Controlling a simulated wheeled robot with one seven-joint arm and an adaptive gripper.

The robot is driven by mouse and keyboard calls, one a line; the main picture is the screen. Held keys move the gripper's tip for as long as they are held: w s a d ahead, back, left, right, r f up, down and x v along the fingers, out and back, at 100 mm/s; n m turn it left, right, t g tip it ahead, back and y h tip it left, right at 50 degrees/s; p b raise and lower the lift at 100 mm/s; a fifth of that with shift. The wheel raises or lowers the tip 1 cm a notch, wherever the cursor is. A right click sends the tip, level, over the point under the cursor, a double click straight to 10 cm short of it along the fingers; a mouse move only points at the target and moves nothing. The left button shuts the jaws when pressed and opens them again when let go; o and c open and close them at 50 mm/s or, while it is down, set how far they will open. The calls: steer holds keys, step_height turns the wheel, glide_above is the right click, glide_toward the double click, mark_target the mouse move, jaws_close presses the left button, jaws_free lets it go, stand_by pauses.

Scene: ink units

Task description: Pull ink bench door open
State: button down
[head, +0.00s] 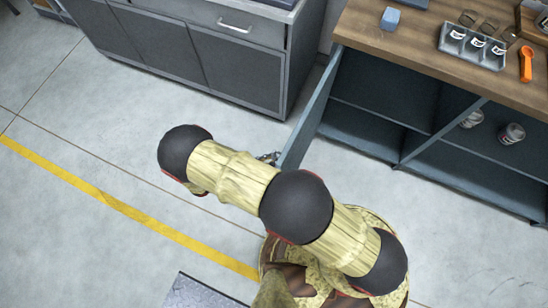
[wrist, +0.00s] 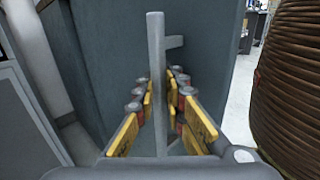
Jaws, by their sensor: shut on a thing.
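The ink bench door (head: 309,112) is a blue-grey panel standing swung well out from the bench (head: 400,55), which has a wooden top. The open cabinet behind it shows in the head view. My gripper (head: 268,158) is at the outer end of the door, mostly hidden by my arm. In the wrist view my gripper (wrist: 163,100) has its yellow-padded fingers on both sides of the grey bar handle (wrist: 157,70), shut on it. The door panel (wrist: 110,50) fills the area behind the handle.
Cans (head: 512,133) stand inside the cabinet. A tray (head: 472,45), an orange tool (head: 526,64) and a blue block (head: 390,19) lie on the bench top. A grey cabinet (head: 240,65) stands to the left. The floor left of my arm is clear, with a yellow line (head: 130,211).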

steer(key=c, duration=1.8)
jaws_free()
steer(key=shift+c, duration=0.2)
steer(key=shift+a, duration=0.1)
steer(key=v, duration=1.2)
steer(key=shift+r, duration=0.1)
